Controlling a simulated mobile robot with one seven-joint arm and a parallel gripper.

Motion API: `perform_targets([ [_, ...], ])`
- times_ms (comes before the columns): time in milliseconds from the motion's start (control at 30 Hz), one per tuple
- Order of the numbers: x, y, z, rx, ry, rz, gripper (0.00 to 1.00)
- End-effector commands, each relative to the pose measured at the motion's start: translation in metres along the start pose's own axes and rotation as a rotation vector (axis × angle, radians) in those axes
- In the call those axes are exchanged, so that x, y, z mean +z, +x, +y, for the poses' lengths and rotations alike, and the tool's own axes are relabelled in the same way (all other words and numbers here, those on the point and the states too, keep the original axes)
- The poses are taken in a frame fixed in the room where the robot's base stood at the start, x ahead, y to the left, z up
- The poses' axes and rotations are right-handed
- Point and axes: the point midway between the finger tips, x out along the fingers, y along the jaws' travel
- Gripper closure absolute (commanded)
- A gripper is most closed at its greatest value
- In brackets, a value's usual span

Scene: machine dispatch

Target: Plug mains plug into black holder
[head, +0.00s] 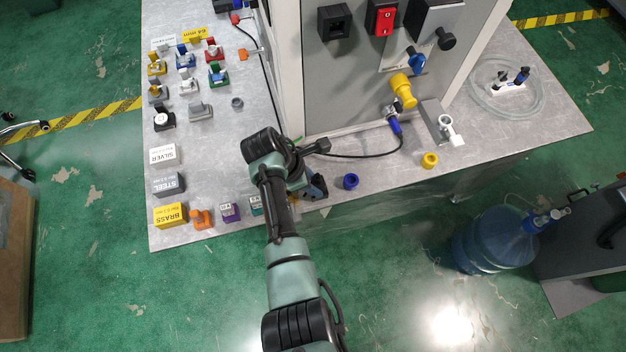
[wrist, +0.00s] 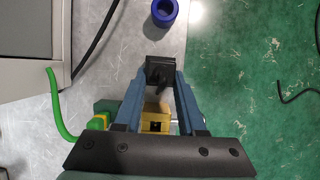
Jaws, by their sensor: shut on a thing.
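My gripper (wrist: 160,78) points down over the front part of the bench, left of a blue ring (head: 350,181) in the head view. Its two blue fingers are shut on a small black piece, which I take to be the mains plug (wrist: 160,68); the fingers cover its sides. In the head view the arm largely hides it. A black square housing with a recessed opening (head: 335,20), which looks like the black holder, is on the machine's front panel at the top. It is well apart from my gripper.
The machine panel also carries a red switch (head: 382,17) and a yellow fitting (head: 403,91). A black cable (head: 365,155) runs along the panel's foot. Labelled blocks, such as a yellow one (head: 170,215), line the bench's front left. Several coloured holders stand at the back left.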

Motion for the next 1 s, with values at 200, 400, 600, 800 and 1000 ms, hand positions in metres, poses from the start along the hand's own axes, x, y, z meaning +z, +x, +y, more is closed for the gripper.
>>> perform_targets([
  [200, -0.0009, 0.0021, 0.0003, 0.001, 0.0, 0.0, 1.0],
  [400, -0.0008, 0.002, 0.0003, 0.001, 0.0, 0.0, 0.36],
  [600, -0.0008, 0.0021, 0.0003, 0.001, 0.0, 0.0, 0.26],
  [800, -0.001, 0.0023, 0.0, 0.0, 0.0, 0.0, 0.26],
  [1000, -0.0008, 0.0018, 0.0, 0.0, 0.0, 0.0, 0.26],
])
